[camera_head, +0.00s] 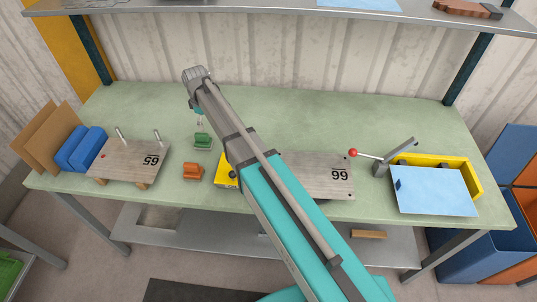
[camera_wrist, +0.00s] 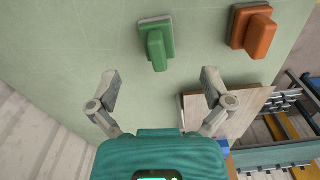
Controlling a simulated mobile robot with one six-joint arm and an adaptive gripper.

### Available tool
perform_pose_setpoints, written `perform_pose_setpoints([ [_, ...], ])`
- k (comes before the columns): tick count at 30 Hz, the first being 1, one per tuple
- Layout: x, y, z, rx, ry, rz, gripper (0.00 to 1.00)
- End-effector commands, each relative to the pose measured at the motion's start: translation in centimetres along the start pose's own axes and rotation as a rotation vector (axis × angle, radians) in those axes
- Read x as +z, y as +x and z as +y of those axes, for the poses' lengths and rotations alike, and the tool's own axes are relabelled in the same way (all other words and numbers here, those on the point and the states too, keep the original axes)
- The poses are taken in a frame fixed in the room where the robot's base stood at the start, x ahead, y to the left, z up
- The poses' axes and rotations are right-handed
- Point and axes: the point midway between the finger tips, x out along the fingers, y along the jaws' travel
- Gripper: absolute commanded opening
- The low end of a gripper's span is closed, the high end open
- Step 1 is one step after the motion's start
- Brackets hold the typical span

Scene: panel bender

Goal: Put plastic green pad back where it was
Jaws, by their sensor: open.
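The green pad (camera_head: 203,141) is a small green block with a raised handle. It lies on the pale green worktop, left of the middle, between the board marked 65 and my arm. It also shows in the wrist view (camera_wrist: 157,43), upper middle, ahead of my fingers. My gripper (camera_wrist: 160,82) is open and empty, with its fingers spread on either side of the pad's line and apart from it. In the head view my gripper (camera_head: 199,118) hangs just behind the pad, largely hidden by my wrist.
An orange pad (camera_head: 193,172) lies in front of the green one. The board marked 65 (camera_head: 128,160) has upright pins. Blue blocks (camera_head: 80,149) stand at left. A yellow item (camera_head: 226,172), board 66 (camera_head: 320,174) and a red-knobbed lever (camera_head: 353,153) lie right. The back worktop is clear.

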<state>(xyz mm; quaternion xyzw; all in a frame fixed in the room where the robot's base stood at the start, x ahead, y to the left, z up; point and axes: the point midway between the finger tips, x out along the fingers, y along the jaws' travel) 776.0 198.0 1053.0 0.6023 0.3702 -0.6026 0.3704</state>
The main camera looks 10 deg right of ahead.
Motion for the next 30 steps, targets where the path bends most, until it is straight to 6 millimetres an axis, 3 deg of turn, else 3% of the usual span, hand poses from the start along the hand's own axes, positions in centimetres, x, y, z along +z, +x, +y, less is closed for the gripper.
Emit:
perform_pose_setpoints([
  [1, 2.0, 0.0, -0.7, 0.000, 0.046, 0.000, 1.00],
  [9, 12.0, 0.0, -3.8, 0.000, 0.392, -0.001, 1.00],
  [18, 22.4, 0.0, -8.6, 0.000, 0.804, -0.001, 1.00],
  [24, 27.0, 0.0, -11.3, 0.000, 1.013, -0.001, 1.00],
  [30, 28.4, 0.0, -12.3, 0.001, 1.099, -0.001, 1.00],
])
